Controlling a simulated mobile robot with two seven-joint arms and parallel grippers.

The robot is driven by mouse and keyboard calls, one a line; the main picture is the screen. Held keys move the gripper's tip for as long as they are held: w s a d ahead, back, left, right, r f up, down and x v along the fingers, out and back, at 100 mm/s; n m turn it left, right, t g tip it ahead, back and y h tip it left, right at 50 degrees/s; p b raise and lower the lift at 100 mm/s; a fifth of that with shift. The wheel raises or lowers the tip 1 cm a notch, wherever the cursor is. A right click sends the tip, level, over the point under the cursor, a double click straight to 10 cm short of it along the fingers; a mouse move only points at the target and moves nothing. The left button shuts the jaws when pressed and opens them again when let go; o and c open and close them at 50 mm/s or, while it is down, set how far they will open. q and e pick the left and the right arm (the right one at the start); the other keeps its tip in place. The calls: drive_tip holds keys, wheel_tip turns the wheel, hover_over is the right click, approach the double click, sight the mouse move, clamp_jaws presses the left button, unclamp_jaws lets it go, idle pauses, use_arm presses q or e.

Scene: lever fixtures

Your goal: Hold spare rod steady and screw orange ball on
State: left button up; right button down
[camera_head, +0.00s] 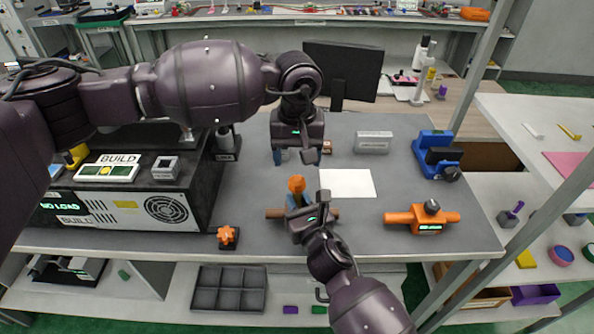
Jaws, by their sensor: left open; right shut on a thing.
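A black machine (167,210) stands at left. An orange star knob (228,236) is at the near edge. An orange fixture (420,219) and a blue fixture (436,158) stand at right. A white sheet (349,183) and a grey box (374,142) lie between.

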sight(300, 176)
use_arm(q)
drive_tip(key=shift+r, duration=2.5)
drive_tip(key=shift+w+f, duration=0.1)
drive_tip(key=shift+w, duration=0.15)
wheel_tip(300, 176, down, 12)
drive_tip(key=shift+r, duration=0.1)
drive_tip(key=c, duration=1)
drive_tip(key=m, duration=0.5)
drive_tip(key=shift+d+m, duration=0.15)
drive_tip(key=shift+m, duration=0.15)
drive_tip(key=m, duration=0.5)
drive_tip(key=shift+s+d, duration=0.1)
drive_tip(key=shift+d, duration=0.05)
